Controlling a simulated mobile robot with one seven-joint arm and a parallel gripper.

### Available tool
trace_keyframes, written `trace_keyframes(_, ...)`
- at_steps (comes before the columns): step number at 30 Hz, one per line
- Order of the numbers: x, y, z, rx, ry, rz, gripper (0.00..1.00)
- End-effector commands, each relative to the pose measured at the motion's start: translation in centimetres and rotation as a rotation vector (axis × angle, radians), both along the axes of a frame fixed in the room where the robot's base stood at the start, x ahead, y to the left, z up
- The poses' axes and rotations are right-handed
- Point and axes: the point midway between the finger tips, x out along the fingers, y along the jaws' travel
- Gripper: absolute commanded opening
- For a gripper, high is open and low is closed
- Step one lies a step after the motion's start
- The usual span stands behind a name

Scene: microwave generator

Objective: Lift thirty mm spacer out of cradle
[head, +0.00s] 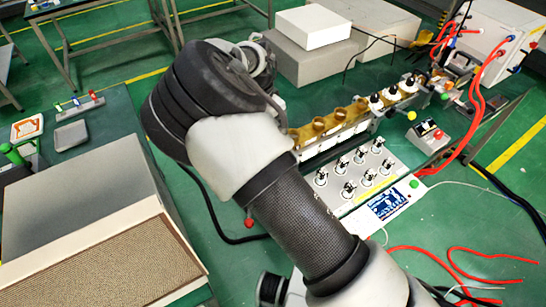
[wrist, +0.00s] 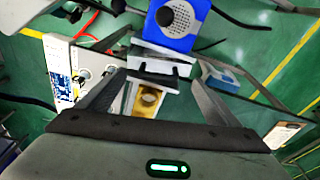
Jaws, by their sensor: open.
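My gripper (wrist: 158,78) is open in the wrist view, its two dark fingers spread with nothing clearly held between them. Beyond the gap are a brass-yellow piece with a round opening (wrist: 148,99) and a white block with dark prongs (wrist: 160,66). In the head view my arm hides the gripper. A small grey rack (head: 88,107) with blue, red and green parts stands on the left of the green table; I cannot tell whether it is the cradle. I cannot make out the thirty mm spacer for certain in either view.
A row of brass waveguide parts (head: 318,125) runs right of my arm, behind a panel of knobs (head: 378,150). A large grey box (head: 75,200) stands at the left front. Red cables (head: 478,85) loop at the right. A blue speaker box (wrist: 182,24) shows in the wrist view.

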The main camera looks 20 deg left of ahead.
Motion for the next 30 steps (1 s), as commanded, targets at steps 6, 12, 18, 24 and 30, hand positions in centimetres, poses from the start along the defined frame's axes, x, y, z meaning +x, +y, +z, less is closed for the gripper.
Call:
trace_keyframes(6, 0.3, -0.3, -1.4, -0.001, 0.0, 0.0, 0.85)
trace_keyframes(12, 1.2, -0.9, -4.2, -0.003, -0.001, 0.001, 0.85)
trace_keyframes(18, 1.4, -0.9, -5.7, 0.001, -0.002, 0.001, 0.85)
trace_keyframes(24, 1.4, -0.9, -5.8, 0.002, -0.002, 0.001, 0.85)
trace_keyframes(30, 1.4, -0.9, -5.8, 0.002, -0.002, 0.001, 0.51)
